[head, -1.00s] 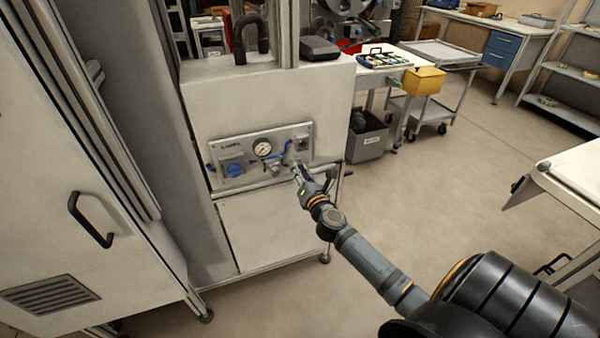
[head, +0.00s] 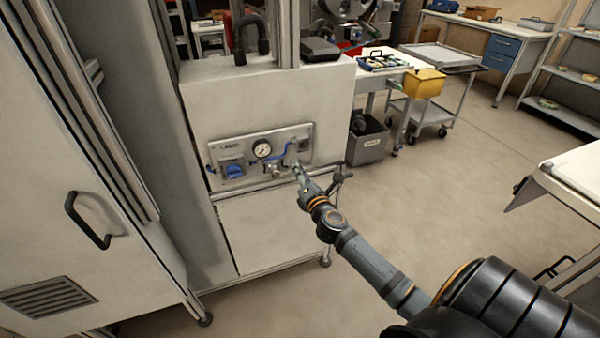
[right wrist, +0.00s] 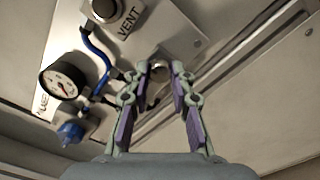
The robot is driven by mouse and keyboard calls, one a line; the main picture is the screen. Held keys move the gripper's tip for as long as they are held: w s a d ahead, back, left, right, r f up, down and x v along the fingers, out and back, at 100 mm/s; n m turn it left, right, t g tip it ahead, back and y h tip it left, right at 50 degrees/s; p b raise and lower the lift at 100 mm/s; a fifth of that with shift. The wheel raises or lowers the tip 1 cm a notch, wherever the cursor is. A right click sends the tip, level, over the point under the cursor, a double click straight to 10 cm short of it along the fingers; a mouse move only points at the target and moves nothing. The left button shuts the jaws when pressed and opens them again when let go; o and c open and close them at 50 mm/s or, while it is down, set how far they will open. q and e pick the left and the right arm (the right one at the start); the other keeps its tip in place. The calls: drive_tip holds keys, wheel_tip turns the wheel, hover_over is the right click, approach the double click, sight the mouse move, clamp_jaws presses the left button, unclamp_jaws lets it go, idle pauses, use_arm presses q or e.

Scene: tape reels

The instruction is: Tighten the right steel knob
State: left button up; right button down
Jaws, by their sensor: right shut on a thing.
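A pale panel (head: 215,152) on the front of a white cabinet carries a round gauge (head: 263,149), a blue knob (head: 233,171) and blue tubing. My right gripper (head: 296,164) is at the panel's lower right. In the right wrist view my right gripper (right wrist: 160,71) has its fingertips closed around a round steel knob (right wrist: 158,72), which is partly hidden by the fingers. The gauge (right wrist: 62,80), the blue knob (right wrist: 72,131) and a button marked VENT (right wrist: 104,9) also show there. My left gripper is not in view.
A metal rail (head: 262,187) runs just below the panel. A grey bin (head: 369,143) and a cart with a yellow box (head: 424,83) stand to the right. A white table (head: 575,165) is at the right edge. The floor between is clear.

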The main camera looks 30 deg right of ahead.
drive_tip(key=c, duration=1.1)
unclamp_jaws()
drive_tip(key=shift+c, duration=0.2)
drive_tip(key=v, duration=1.2)
drive_tip(key=shift+f, duration=0.1)
